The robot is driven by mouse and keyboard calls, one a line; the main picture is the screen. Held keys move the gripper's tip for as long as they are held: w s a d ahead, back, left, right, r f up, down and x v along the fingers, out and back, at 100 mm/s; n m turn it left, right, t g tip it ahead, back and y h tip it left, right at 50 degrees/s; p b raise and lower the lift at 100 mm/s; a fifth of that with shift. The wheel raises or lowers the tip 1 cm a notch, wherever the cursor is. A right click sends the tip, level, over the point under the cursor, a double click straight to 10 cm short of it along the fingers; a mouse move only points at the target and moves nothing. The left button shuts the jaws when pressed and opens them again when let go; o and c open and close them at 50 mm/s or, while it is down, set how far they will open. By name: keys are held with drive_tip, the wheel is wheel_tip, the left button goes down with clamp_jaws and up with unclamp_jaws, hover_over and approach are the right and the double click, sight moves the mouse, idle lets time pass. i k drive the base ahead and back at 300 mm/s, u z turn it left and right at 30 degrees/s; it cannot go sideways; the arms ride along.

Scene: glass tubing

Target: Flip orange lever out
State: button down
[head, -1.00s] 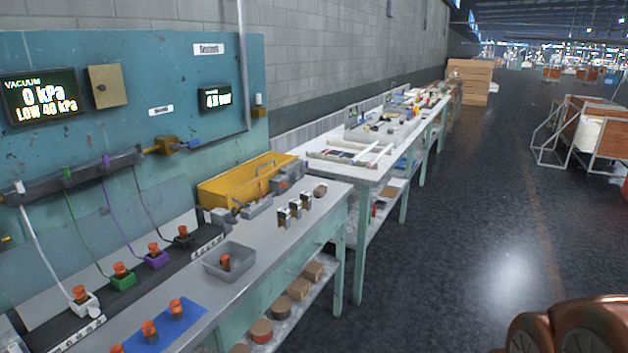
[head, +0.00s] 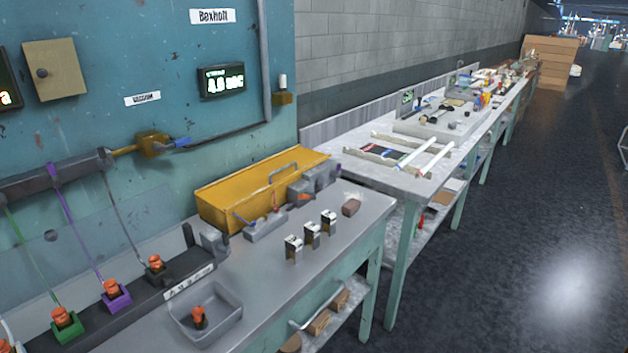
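A small grey block (head: 266,226) stands on the bench in front of the yellow toolbox. A thin orange-red lever (head: 275,201) sticks up from its right part, and a blue lever (head: 240,218) leans at its left end. Both are small, and I cannot tell their exact positions. A grey device (head: 314,182) just to the right has a small orange patch (head: 304,198) low on its front; I cannot tell whether that is a lever. My gripper is not in view.
The yellow toolbox (head: 262,184) stands behind the block. Several small black-and-white stands (head: 312,236) and a brown lump (head: 351,207) are near the bench's right side. A grey tray (head: 232,328) holds an orange-topped piece. Open dark floor (head: 480,280) lies to the right.

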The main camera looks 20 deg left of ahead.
sight(303, 195)
drive_tip(key=u, duration=0.6)
drive_tip(key=i, duration=0.8)
drive_tip(key=u, duration=1.15)
drive_tip(key=i, duration=0.3)
drive_tip(key=u, duration=0.3)
